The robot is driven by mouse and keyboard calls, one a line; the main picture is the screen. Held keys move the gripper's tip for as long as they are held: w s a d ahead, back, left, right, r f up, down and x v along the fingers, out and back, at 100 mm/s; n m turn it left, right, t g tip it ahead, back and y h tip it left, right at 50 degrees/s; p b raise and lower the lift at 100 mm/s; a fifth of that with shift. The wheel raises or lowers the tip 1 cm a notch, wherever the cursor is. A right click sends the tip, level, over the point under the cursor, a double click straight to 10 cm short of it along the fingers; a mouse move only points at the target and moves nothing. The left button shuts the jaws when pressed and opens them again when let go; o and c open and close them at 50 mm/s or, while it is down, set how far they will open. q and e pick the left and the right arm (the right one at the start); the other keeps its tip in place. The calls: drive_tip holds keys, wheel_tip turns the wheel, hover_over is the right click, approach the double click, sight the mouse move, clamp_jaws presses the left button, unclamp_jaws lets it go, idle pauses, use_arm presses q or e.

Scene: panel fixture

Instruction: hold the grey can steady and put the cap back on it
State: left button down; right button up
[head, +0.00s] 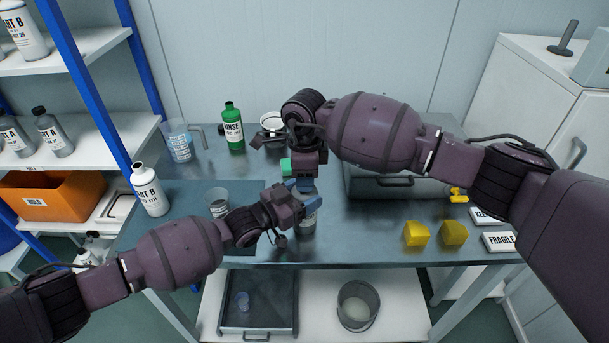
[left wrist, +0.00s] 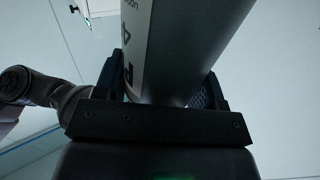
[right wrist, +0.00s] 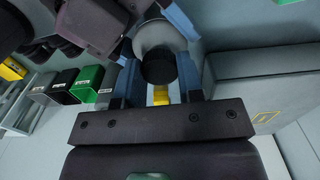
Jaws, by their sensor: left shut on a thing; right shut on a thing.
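The grey can (head: 308,222) stands upright near the middle of the table, largely hidden by my grippers in the head view. My left gripper (head: 301,198) is shut around the can's body; the left wrist view shows the grey can (left wrist: 185,55) with its white label between the fingers. My right gripper (head: 306,180) points down right above the can. In the right wrist view it is shut on the black cap (right wrist: 158,70), which lines up with the can's pale top (right wrist: 158,38). I cannot tell whether the cap touches the can.
A clear cup (head: 217,200) and a white bottle (head: 150,190) stand left. A green bottle (head: 233,127) and a measuring jug (head: 178,143) are behind. A grey case (head: 358,186) sits to the right. Yellow blocks (head: 416,233) stand at front right.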

drive_tip(key=m, duration=1.7)
drive_tip(key=shift+m, duration=0.4)
drive_tip(key=o, duration=1.1)
wheel_tip(320, 180, up, 12)
